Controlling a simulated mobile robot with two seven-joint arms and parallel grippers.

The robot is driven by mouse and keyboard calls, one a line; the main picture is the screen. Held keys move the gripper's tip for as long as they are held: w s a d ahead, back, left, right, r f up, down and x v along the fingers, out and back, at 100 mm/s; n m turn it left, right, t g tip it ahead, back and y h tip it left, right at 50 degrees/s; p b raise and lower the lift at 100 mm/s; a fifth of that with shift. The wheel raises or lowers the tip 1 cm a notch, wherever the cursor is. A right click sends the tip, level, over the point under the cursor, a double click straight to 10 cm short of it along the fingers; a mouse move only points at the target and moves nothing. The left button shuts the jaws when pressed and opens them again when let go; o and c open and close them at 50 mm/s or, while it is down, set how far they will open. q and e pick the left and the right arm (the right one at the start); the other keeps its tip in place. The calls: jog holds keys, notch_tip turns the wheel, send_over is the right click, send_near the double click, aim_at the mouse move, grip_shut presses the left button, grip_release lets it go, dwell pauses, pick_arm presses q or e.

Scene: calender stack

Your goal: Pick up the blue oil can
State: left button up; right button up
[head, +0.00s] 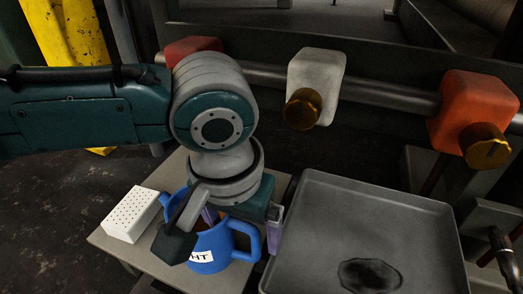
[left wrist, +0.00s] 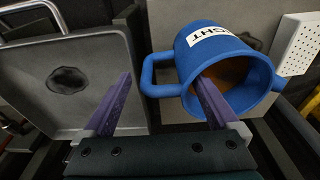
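The blue oil can (head: 209,262) stands on a small table beneath my left arm. It is an open, mug-like can with a white label, a handle and a brownish inside; it also shows in the left wrist view (left wrist: 196,64). My left gripper (head: 243,226) is over the can with its purple fingers spread apart. In the left wrist view (left wrist: 164,82) one finger reaches into the can's mouth and the other is outside, beyond the handle. The handle and near wall lie between the fingers, with gaps visible. My right gripper is not in view.
A white perforated box (head: 131,214) lies left of the can on the table (head: 110,241). A grey tray (head: 310,232) with a dark stain is close on the right. Behind, a pipe carries a pale block (head: 317,72) and red blocks (head: 467,100) with brass knobs.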

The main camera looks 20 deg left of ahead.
pick_arm(q)
grip_shut()
dwell(0.6)
